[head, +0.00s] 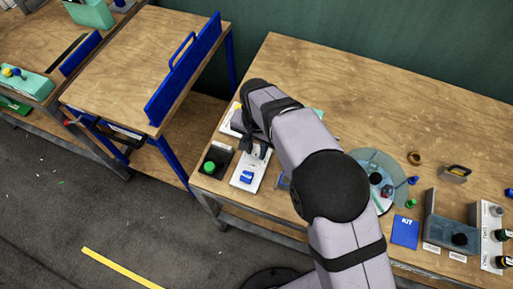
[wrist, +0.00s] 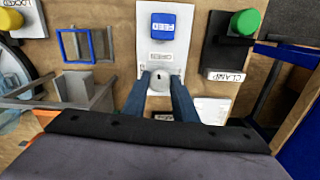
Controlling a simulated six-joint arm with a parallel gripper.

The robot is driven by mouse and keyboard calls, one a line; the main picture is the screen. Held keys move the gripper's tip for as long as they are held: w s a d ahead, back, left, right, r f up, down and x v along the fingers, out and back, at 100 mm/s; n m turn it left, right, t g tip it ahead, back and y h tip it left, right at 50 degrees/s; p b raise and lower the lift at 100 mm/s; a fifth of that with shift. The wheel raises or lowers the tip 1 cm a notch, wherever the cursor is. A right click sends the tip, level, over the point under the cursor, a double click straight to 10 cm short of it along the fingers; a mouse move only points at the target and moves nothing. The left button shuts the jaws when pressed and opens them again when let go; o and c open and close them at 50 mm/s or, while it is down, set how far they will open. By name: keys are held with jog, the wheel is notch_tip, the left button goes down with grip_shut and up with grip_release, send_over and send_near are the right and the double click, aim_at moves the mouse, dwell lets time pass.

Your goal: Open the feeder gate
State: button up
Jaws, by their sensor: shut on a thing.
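A round grey knob (wrist: 159,82) with a dark slot sits on a white panel (wrist: 146,52) below a blue button marked FEED (wrist: 162,25). My gripper (wrist: 158,90) is shut on this knob, one blue finger on each side. In the head view the white panel (head: 242,182) with its blue button stands near the left front of the bench, under my gripper (head: 257,151). A blue upright board with a handle (head: 183,72) stands along the edge of the left table; I cannot tell for sure whether it is the feeder gate.
A black box with a green button (head: 209,167), marked CLAMP in the wrist view, is beside the panel. A grey bracket (wrist: 90,90) with a blue frame stands on the other side. A round clear disc (head: 375,165), a KIT block (head: 405,232) and other fixtures fill the bench's right.

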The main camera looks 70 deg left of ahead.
aim_at(256, 151)
jog(key=shift+a+r+m, duration=0.1)
jog(key=shift+m, duration=0.9)
jog(key=o, duration=1)
jog(key=shift+o, duration=0.2)
jog(key=shift+r+b, duration=0.95)
jog(key=shift+r, duration=2.7)
